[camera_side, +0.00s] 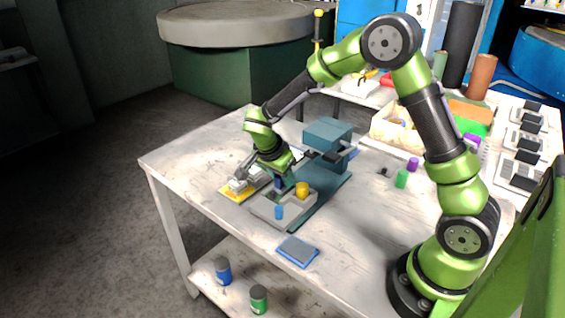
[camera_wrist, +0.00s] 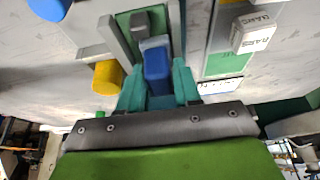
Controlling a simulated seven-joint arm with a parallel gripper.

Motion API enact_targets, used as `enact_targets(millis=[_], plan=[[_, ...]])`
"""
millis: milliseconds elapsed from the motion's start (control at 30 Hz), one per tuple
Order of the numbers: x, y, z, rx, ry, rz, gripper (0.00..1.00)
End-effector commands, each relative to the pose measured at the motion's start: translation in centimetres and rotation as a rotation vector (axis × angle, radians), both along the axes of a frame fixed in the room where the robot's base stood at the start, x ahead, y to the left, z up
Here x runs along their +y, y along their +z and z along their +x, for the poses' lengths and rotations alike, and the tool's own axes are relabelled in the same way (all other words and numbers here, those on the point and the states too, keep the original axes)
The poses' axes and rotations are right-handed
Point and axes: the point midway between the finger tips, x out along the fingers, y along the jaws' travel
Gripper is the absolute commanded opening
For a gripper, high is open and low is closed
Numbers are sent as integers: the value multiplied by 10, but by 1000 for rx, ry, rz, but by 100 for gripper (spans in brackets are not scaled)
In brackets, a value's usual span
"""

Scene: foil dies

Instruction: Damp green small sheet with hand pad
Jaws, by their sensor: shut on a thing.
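My gripper (camera_side: 283,180) is low over the grey tray (camera_side: 262,212) on the table. In the wrist view its teal fingers (camera_wrist: 157,85) are shut on a blue block (camera_wrist: 156,62), which looks like the handle of the hand pad. A grey piece (camera_wrist: 140,22) shows just beyond the block, over a green surface (camera_wrist: 128,20) between grey walls. A second green patch (camera_wrist: 222,64) lies to the right, beside a white lettered block (camera_wrist: 254,34). I cannot tell which green area is the small sheet, or whether the pad touches anything; its underside is hidden.
A yellow knob (camera_side: 302,189) and a blue cylinder (camera_side: 279,212) stand at the tray. A yellow plate (camera_side: 229,194) lies to its left and a blue pad (camera_side: 298,251) in front. A teal press-like machine (camera_side: 327,134) stands behind. The table's front right is mostly clear.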

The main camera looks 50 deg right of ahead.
Motion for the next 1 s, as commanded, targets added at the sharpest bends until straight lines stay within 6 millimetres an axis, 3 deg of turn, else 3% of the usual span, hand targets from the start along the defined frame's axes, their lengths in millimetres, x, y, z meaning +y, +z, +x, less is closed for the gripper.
enact_targets(millis=[467,1000], plan=[[0,0,-1,2,-2,-1,9],[0,-2,-16,8,-6,0,8]])
